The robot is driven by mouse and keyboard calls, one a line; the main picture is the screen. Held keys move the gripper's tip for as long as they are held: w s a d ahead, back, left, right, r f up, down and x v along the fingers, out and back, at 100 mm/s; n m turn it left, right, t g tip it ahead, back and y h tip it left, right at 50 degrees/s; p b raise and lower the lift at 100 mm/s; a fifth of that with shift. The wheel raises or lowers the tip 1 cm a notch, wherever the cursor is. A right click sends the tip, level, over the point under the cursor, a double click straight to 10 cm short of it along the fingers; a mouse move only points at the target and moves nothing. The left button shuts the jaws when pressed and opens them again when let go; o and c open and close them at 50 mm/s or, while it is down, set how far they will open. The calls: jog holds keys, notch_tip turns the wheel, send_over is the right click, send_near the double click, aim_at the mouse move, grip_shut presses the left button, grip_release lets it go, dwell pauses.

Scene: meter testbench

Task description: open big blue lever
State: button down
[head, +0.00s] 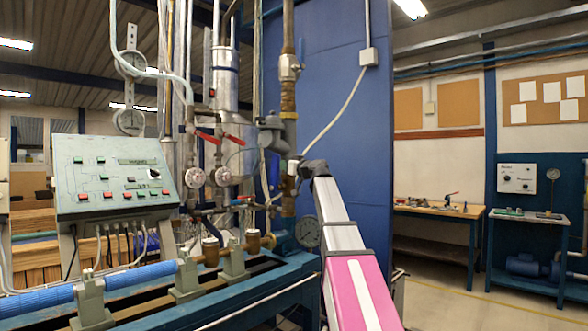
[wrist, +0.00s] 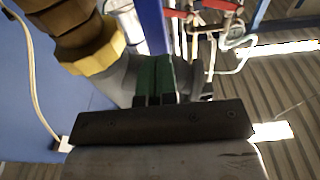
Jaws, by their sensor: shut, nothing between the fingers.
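A grey valve body (wrist: 115,78) with a brass nut (wrist: 95,50) is close beside the fingers there. I cannot pick out the lever surely in the wrist view.
Red levers (head: 208,137) sit on pipes to the left. A control panel (head: 115,175) stands at the left. A blue wall panel (head: 345,120) is behind. Open floor (head: 450,300) lies to the right.

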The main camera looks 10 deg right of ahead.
aim_at(278, 162)
jog(key=shift+x, duration=0.9)
jog(key=shift+w, duration=0.1)
jog(key=shift+w+a+r, duration=0.4)
jog(key=shift+w, duration=0.15)
